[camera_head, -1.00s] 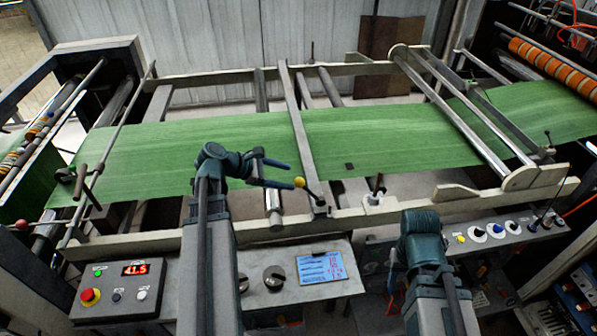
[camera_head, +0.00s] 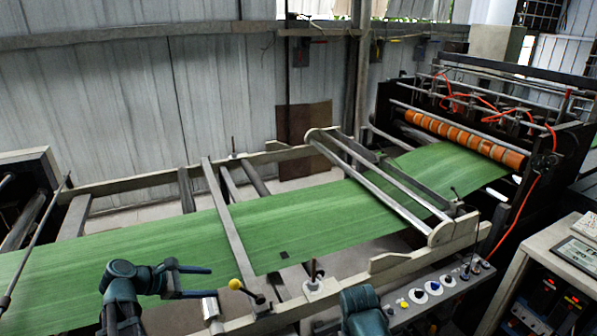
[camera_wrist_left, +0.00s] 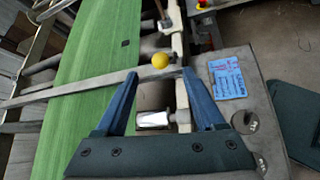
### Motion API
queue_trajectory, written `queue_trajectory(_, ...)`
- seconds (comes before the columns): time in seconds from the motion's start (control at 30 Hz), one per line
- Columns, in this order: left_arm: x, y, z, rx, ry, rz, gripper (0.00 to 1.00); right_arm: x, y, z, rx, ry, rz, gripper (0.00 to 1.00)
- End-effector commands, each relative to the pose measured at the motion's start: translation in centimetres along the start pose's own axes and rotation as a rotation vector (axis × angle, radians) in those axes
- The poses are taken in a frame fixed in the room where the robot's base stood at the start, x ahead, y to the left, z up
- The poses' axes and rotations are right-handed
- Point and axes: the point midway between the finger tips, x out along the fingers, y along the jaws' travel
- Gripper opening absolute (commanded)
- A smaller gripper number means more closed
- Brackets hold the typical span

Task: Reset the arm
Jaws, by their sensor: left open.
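My left gripper (camera_head: 211,281) is open and empty above the near side of the machine. Its two blue fingers point toward a yellow ball knob (camera_head: 235,284) on a black lever. In the left wrist view the knob (camera_wrist_left: 161,60) shows just beyond and between the open fingertips (camera_wrist_left: 160,74), with clear space on both sides. I cannot tell the exact depth gap. A teal part of my right arm (camera_head: 362,312) shows at the bottom edge; its gripper is out of view.
A green woven web (camera_head: 330,215) runs across the frame to orange-banded rollers (camera_head: 465,138) at right. A crossbar (camera_head: 225,215) spans it. A knob panel (camera_head: 440,288) lies at the near right. A blue card (camera_wrist_left: 227,78) lies on the control box in the wrist view.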

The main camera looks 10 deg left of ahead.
Motion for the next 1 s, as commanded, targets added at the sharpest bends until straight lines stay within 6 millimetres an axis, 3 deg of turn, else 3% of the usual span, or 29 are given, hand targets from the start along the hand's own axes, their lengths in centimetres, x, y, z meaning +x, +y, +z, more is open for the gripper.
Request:
queue_trajectory(0.17, 4.4, -3.5, 1.4, 0.211, 0.059, -0.138, 0.71, 0.5, -0.1, 0.0, 0.0, 0.0, 0.0, 0.5)
queue_trajectory(0.3, 9.1, -8.4, 2.7, 0.523, 0.125, -0.33, 0.71, 1.0, -0.1, -0.1, 0.0, 0.0, 0.0, 0.5)
queue_trajectory(0.5, 13.6, -15.2, 4.0, 0.992, 0.175, -0.614, 0.71, 1.7, -0.2, -0.1, 0.001, 0.0, 0.0, 0.5)
queue_trajectory(0.8, 16.9, -23.6, 5.2, 1.682, 0.167, -1.035, 0.71, 2.7, -0.3, -0.2, 0.001, 0.0, 0.0, 0.5)
queue_trajectory(1.0, 17.4, -26.5, 6.0, 2.0, 0.14, -1.239, 0.71, 3.1, -0.3, -0.2, 0.001, 0.0, 0.0, 0.5)
